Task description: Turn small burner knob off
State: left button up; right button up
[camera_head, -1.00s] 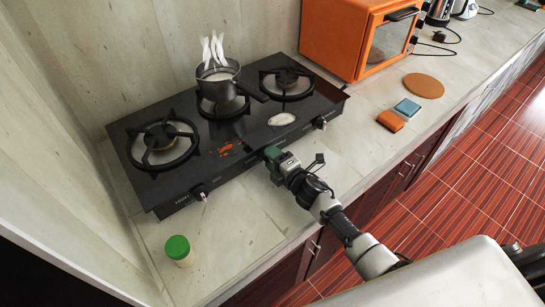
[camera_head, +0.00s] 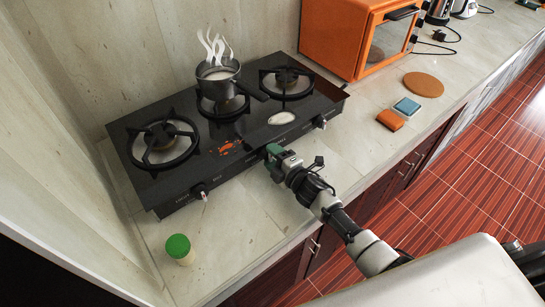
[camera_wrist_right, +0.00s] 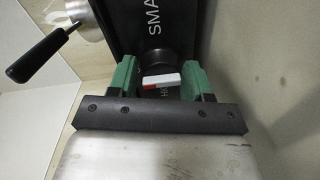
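The black stove (camera_head: 205,170) stands on the counter. Its small burner knob (camera_wrist_right: 163,78), dark with a white and red bar, shows in the right wrist view beside lettering starting "SMA". My right gripper (camera_head: 272,155) is at the middle of the stove's front panel and hides this knob in the head view. In the right wrist view its green fingers (camera_wrist_right: 162,80) stand apart, one on each side of the knob. I cannot tell whether they press on it. My left gripper is not in view.
A steaming pot (camera_head: 217,82) sits on the back middle burner, its handle pointing right. Other knobs show at the left (camera_head: 199,190) and right (camera_head: 320,122). A green-lidded jar (camera_head: 179,248) stands front left, an orange oven (camera_head: 350,40) back right.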

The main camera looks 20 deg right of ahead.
jog(key=shift+o, duration=1.2)
jog(key=shift+r, duration=0.1)
